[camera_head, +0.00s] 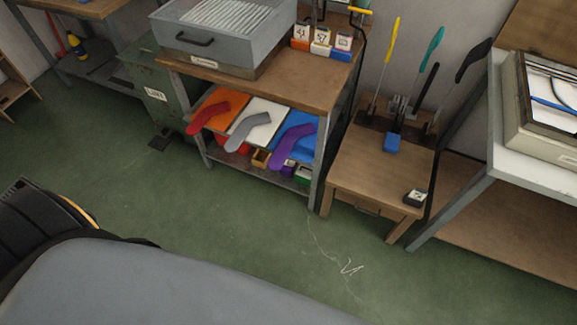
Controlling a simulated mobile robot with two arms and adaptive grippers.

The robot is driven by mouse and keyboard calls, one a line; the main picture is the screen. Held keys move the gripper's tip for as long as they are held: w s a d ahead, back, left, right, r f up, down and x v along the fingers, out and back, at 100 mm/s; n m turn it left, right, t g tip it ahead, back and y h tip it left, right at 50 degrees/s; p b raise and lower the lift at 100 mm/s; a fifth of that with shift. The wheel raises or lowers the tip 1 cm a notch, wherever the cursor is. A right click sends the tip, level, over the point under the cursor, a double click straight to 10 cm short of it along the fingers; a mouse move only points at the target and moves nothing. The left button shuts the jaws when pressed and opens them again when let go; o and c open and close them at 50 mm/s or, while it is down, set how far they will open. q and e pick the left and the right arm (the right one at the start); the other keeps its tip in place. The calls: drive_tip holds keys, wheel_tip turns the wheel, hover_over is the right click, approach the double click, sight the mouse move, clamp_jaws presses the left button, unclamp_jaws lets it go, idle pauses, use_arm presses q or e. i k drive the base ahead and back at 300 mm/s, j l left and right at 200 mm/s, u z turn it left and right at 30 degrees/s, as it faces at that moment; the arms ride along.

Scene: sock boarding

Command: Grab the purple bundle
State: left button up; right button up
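The purple bundle (292,146) looks like a long bent sock. It lies on a blue mat (309,126) on the shelf under the wooden workbench, at the right end of a row. Its lower end hangs over the shelf's front edge. A grey sock (248,131) on a white mat lies to its left, and a red sock (208,113) on an orange mat lies farther left. Neither of my grippers shows in the head view.
A metal box (220,41) stands on the workbench. A small wooden table (380,160) with upright coloured tools stands right of the shelf.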

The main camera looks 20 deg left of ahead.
sight(290, 166)
drive_tip(key=u, duration=0.75)
drive_tip(key=j+u, duration=0.45)
drive_tip(key=i+j+u, duration=0.2)
drive_tip(key=j+u, duration=0.25)
